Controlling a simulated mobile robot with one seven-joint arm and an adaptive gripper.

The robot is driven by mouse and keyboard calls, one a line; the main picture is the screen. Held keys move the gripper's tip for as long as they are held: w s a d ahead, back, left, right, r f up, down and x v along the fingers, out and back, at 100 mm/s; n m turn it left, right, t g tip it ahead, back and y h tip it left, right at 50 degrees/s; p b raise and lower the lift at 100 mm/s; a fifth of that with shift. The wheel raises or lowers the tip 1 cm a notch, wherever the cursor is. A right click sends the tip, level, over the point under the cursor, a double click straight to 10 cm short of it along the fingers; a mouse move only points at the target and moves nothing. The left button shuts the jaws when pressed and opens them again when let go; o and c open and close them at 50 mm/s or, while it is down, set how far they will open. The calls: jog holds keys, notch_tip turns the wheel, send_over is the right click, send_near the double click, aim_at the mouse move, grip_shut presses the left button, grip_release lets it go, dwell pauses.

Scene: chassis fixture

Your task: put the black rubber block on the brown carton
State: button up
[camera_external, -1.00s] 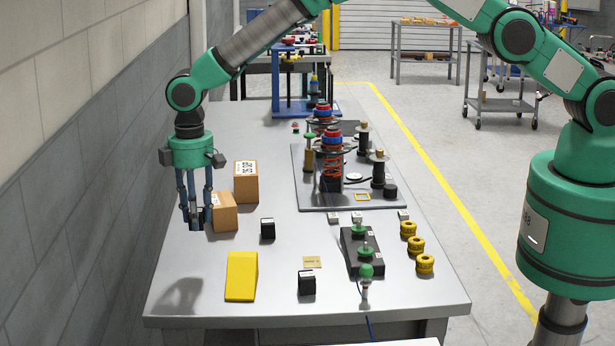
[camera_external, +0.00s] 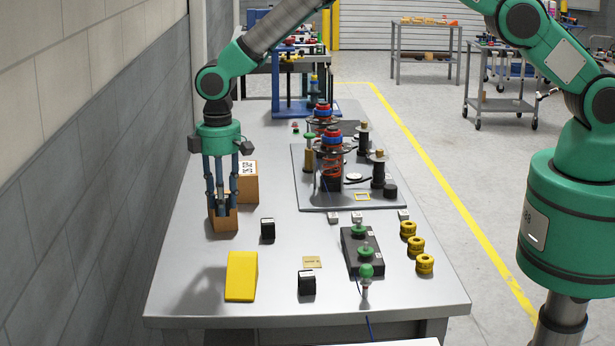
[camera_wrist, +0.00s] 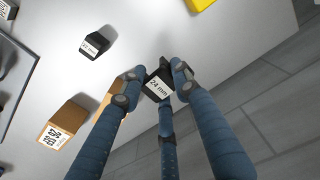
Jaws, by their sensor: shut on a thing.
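A black block (camera_wrist: 157,84) with a "24 mm" label is gripped between the fingertips of my gripper (camera_wrist: 154,82) in the wrist view, slightly tilted. In the external view my gripper (camera_external: 221,212) hangs in front of or over the smaller brown carton (camera_external: 231,222), and its fingers mostly hide the block. The taller brown carton (camera_external: 248,185), with a printed code label, stands just behind. In the wrist view the smaller carton (camera_wrist: 107,101) is left of the held block, partly behind a finger. I cannot tell whether block and carton touch.
Two other black blocks stand on the table, one near the cartons (camera_external: 267,229) and one nearer the front (camera_external: 306,283). A yellow wedge (camera_external: 241,277) is at front left. A grey plate with spring assemblies (camera_external: 350,203) and several yellow rings (camera_external: 416,246) are to the right.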

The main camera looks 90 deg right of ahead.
jog(key=s+d, duration=0.4)
jog(key=s, duration=0.4)
jog(key=s+d+r+p, duration=0.1)
jog(key=s+d, duration=0.4)
jog(key=s, duration=0.3)
jog(key=shift+s+r, duration=0.3)
jog(key=shift+s, duration=0.05)
jog(key=w+d, duration=0.1)
jog(key=w, duration=0.4)
jog(key=w+d+f+p, duration=0.1)
jog(key=w+d, duration=0.1)
jog(key=w, duration=0.3)
jog(key=w+d+p, duration=0.1)
jog(key=w, duration=0.4)
jog(key=shift+w+d+f, duration=0.2)
jog(key=shift+w+f, duration=0.05)
jog(key=shift+f, duration=0.15)
jog(key=shift+f+p, duration=0.4)
jog(key=shift+f, duration=1.2)
jog(key=shift+f, duration=0.1)
jog(key=o, duration=1.2)
jog(key=shift+c, duration=0.2)
